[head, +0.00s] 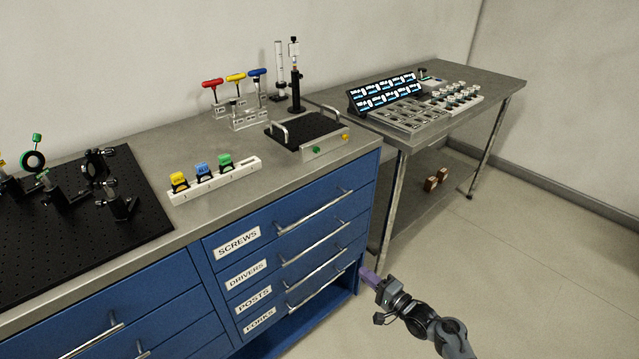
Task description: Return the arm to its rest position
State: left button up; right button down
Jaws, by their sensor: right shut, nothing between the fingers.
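My right gripper (370,277) shows at the lower right of the head view, with its arm coming in from the bottom right. Its purple fingers are shut with nothing between them. It is in front of the right end of the blue drawer cabinet (190,262), near the lower drawers, and looks close to the cabinet's edge. I cannot tell whether it touches. My left gripper is not in view.
The bench holds a black optics breadboard (135,222), a white strip (243,178) with coloured items, a black-topped tray (305,128) and coloured-handled drivers (235,77). A second table (490,82) stands at the back right. Floor at right (540,260) is clear.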

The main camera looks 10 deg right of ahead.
jog(key=s+a+f+g+p, duration=0.1)
jog(key=s+f+p, duration=0.2)
jog(key=s+f, duration=0.4)
jog(key=s+a+r+n+g+h+p, duration=0.25)
jog(key=s+p, duration=0.25)
jog(key=s, duration=0.6)
jog(key=s+a+r+n+g+h+p, duration=0.15)
jog(key=s+a+r+p, duration=0.35)
jog(key=s, duration=0.6)
jog(key=s+d+r+n+g+h+p, duration=0.1)
jog(key=s+d+r+n+g+h, duration=0.25)
jog(key=s+r, duration=0.4)
jog(key=s+d+r+n+g+h+p, duration=0.25)
jog(key=s+d+r+n, duration=0.2)
jog(key=r, duration=0.55)
notch_tip(320, 180, up, 37)
jog(key=n+y+p, duration=0.1)
jog(key=p, duration=3.6)
jog(key=shift+s+a+r+n+g, duration=0.2)
jog(key=shift+a+n+g, duration=0.1)
jog(key=shift+a+n, duration=0.15)
